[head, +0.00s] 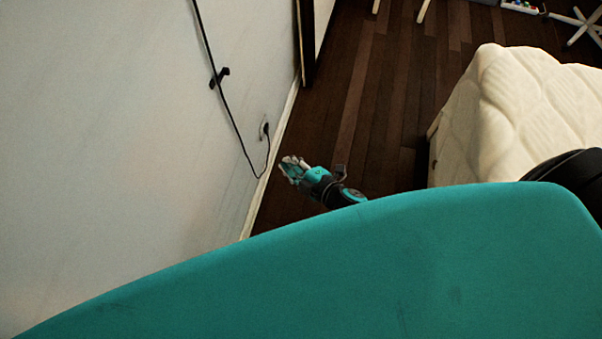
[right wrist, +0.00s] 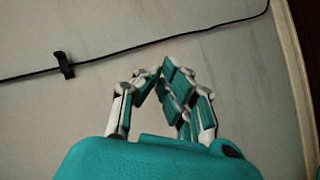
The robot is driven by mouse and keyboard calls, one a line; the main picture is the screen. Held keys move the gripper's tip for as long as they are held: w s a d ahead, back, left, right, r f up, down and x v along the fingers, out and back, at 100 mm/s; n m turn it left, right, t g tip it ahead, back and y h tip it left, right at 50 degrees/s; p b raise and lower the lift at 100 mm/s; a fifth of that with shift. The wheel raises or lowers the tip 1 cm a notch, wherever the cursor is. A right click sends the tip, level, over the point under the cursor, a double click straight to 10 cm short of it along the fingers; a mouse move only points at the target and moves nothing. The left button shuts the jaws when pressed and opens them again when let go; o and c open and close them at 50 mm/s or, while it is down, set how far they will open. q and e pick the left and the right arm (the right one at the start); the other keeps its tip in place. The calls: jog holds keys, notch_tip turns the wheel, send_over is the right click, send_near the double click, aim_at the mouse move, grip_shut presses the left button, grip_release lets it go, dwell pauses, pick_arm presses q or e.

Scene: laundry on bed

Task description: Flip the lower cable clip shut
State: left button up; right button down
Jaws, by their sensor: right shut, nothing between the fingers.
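One black cable clip (head: 219,78) is on the pale wall, with a black cable (head: 236,128) running through or beside it. A dark part of the clip juts out to the right; I cannot tell surely whether it is open. The clip also shows at the upper left of the right wrist view (right wrist: 65,65). My right gripper (head: 289,169) is shut and empty, below and to the right of the clip, near the wall's foot. Its fingertips come together in the right wrist view (right wrist: 161,76), apart from clip and cable. My left gripper is not in view.
The cable's low loop hangs close to my right gripper and leads to a wall outlet (head: 264,130). A pale skirting board (head: 272,160) edges the wall. A bed with a cream mattress (head: 520,110) stands at right. Dark wooden floor (head: 385,110) between them is clear.

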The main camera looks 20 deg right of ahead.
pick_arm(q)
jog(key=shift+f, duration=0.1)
pick_arm(e)
jog(key=f, duration=0.1)
jog(key=s+d+f+m, duration=0.1)
jog(key=f, duration=0.1)
jog(key=d+f+m+h, duration=0.1)
jog(key=f, duration=0.1)
jog(key=shift+s+d+f+g, duration=0.1)
jog(key=shift+s+d+g, duration=0.1)
jog(key=shift+s+g, duration=0.2)
